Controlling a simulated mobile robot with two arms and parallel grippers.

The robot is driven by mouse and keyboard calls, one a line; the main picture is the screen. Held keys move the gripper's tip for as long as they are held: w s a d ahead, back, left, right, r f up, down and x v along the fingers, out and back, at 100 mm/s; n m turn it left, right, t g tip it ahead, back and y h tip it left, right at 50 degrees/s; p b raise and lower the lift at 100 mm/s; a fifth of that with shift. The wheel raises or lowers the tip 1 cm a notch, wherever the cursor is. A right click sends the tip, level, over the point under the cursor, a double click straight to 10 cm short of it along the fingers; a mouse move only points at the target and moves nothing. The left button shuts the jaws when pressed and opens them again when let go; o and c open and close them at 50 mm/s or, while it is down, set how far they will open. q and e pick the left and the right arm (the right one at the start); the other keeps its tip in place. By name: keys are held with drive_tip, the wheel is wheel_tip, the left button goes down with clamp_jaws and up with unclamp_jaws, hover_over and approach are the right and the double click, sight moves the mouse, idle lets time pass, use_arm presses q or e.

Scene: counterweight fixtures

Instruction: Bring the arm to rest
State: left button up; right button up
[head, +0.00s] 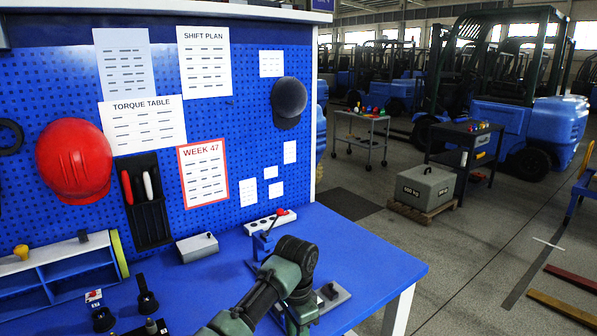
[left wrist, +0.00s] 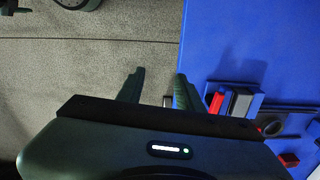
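My left gripper (left wrist: 158,90) shows in the left wrist view with its two dark green fingers apart, over the boundary between the grey floor and the blue bench. Nothing clear is held between them. In the head view my left arm reaches over the bench top and bends down at its far end, partly hiding a fixture with a grey base plate (head: 337,297) and a blue upright part (head: 263,244). Whether this fixture has a movable arm, and how it stands, I cannot tell. In the left wrist view a red block (left wrist: 216,103) and a grey block (left wrist: 241,102) are right of the fingers. My right gripper is out of view.
The blue bench top (head: 380,262) is clear at its right end. A power strip (head: 270,222), a grey box (head: 197,247), black hand tools (head: 146,297) and a blue shelf (head: 70,268) stand along the pegboard.

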use_arm(q)
drive_tip(key=s+a+f+n+t+h, duration=0.1)
drive_tip(key=s+a+f+n+h, duration=0.25)
drive_tip(key=s+f, duration=1.05)
drive_tip(key=s+a+r+n+t+y, duration=0.1)
drive_tip(key=s+a+r+n+y, duration=0.15)
drive_tip(key=s+a, duration=0.7)
drive_tip(key=s+a+r+n+t+y, duration=0.1)
drive_tip(key=s+a+r+n+t, duration=0.2)
drive_tip(key=s+a, duration=0.65)
drive_tip(key=s+d+f+g, duration=0.1)
drive_tip(key=s+f, duration=0.1)
drive_tip(key=f, duration=1.1)
drive_tip(key=s+d+f+g, duration=0.1)
drive_tip(key=d+f+g, duration=0.1)
drive_tip(key=f, duration=1)
drive_tip(key=s+a+f, duration=0.1)
drive_tip(key=s+f, duration=0.7)
drive_tip(key=s, duration=0.1)
drive_tip(key=s+a+f+g, duration=0.1)
drive_tip(key=s+a+f, duration=0.1)
drive_tip(key=s+f, duration=0.6)
drive_tip(key=shift+s+a+f+n, duration=0.25)
drive_tip(key=shift+s+f+n, duration=0.1)
drive_tip(key=shift+f, duration=0.45)
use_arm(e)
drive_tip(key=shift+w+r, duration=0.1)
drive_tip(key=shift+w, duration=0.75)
